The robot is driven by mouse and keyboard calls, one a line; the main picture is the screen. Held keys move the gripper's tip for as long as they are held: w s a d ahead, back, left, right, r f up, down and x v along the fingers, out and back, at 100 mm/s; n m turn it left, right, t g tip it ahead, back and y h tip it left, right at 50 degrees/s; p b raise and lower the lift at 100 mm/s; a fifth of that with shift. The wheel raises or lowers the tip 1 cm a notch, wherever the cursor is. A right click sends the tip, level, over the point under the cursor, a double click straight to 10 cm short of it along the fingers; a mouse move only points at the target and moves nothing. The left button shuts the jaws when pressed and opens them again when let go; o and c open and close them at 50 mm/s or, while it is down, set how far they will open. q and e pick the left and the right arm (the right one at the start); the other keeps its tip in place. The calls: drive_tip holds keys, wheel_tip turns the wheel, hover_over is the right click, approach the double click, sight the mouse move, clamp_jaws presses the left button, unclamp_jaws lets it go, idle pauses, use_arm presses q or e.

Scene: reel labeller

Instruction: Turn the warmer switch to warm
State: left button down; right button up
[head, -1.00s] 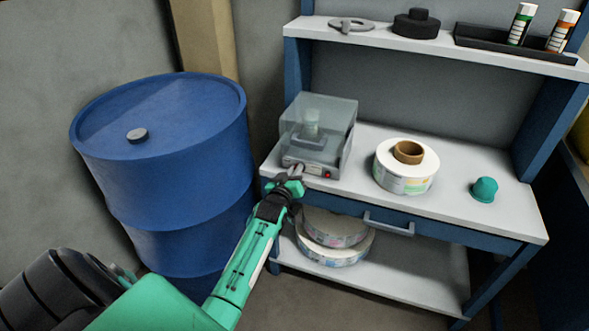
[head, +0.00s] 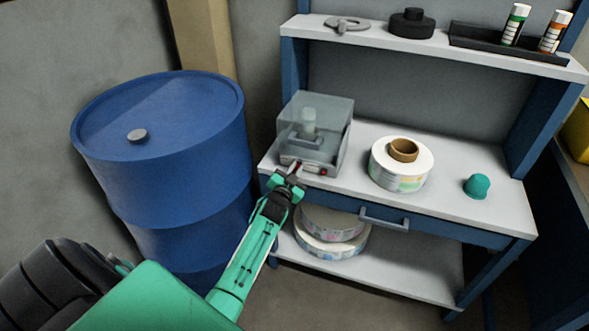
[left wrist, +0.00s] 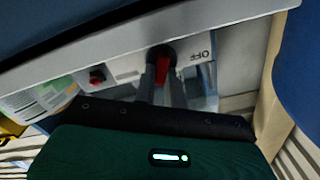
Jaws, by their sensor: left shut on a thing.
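The warmer (head: 335,150) is a box with a clear smoky cover at the left end of the bench top. Its front faces me. In the left wrist view its front panel (left wrist: 125,68) shows a red switch lever (left wrist: 162,69) on a dark round base, with the upside-down letters OFF (left wrist: 200,56) to its right. My left gripper (head: 296,169) is at the left part of that front. In the left wrist view the fingers of my left gripper (left wrist: 162,88) are shut on the red lever, which is partly hidden between them. My right gripper is out of view.
A red button (left wrist: 97,77) sits on the same panel, beside the lever. A label roll (head: 412,182) and a teal knob-like cup (head: 477,186) stand on the bench to the right. A blue drum (head: 165,190) stands close left of the bench. More rolls (head: 330,245) lie below.

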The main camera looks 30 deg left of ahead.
use_arm(q)
drive_tip(key=shift+f+m, duration=0.1)
drive_tip(key=shift+m, duration=0.5)
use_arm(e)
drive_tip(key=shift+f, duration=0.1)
use_arm(q)
drive_tip(key=shift+d, duration=0.1)
drive_tip(key=c, duration=1.5)
unclamp_jaws()
drive_tip(key=shift+o, duration=0.2)
drive_tip(key=shift+s, duration=0.1)
drive_tip(key=v, duration=1.3)
drive_tip(key=shift+s+d, duration=0.15)
drive_tip(key=shift+s, duration=0.15)
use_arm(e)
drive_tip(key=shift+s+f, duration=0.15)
